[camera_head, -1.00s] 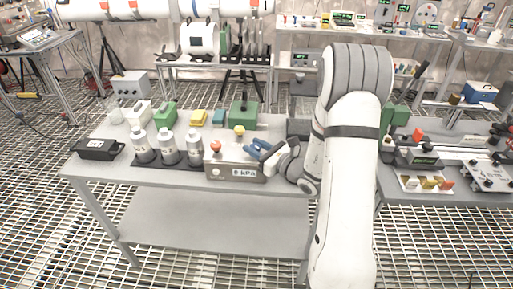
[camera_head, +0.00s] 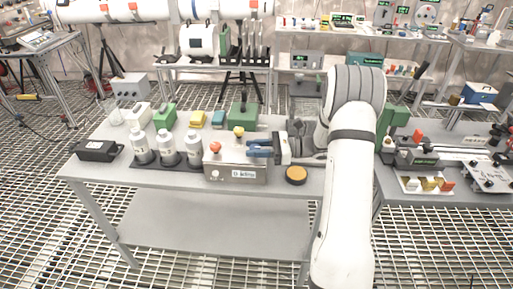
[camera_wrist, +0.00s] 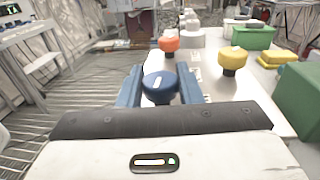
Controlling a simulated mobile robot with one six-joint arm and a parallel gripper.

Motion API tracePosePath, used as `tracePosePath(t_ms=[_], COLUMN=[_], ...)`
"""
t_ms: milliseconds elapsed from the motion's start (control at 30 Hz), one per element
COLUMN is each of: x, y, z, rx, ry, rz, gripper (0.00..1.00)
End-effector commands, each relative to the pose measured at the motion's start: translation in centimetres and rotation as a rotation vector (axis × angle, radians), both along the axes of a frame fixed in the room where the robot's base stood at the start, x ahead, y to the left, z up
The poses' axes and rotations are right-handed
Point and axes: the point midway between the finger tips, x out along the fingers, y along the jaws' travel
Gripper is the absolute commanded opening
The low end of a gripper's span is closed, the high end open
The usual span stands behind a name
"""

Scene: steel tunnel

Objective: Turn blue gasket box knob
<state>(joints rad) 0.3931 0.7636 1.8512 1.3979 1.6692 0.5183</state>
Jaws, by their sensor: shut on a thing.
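The gasket box (camera_head: 236,172) is a grey metal box near the front edge of the table, with a small display on its front. An orange-red knob (camera_head: 215,147) and a yellow knob (camera_head: 239,131) stand on it. The blue knob (camera_wrist: 158,88), with a white pointer mark, sits between my two blue fingers in the wrist view. My gripper (camera_head: 260,148) reaches in level from the right and is shut on the blue knob. The fingers hide that knob in the head view. The display text is too small to read.
White bottles (camera_head: 168,150) stand on a dark tray left of the box. A green box (camera_head: 242,115) and smaller coloured blocks stand behind. A dark round disc with a yellow top (camera_head: 296,174) lies right of the box. A black case (camera_head: 97,150) sits at the table's left end.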

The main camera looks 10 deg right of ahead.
Motion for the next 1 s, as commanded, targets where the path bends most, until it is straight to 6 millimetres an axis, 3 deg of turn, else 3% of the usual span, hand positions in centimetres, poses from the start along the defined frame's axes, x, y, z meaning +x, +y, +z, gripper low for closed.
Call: tracePosePath(t_ms=[700,733,1000], x=[-0.03,-0.03,-0.02], y=[0.12,0.12,0.06], z=[0.05,0.05,0.03], rx=[0.003,0.003,0.002], ry=[0.0,0.0,0.0], rz=[0.08,0.08,0.078], gripper=[0.09,0.34,0.52])
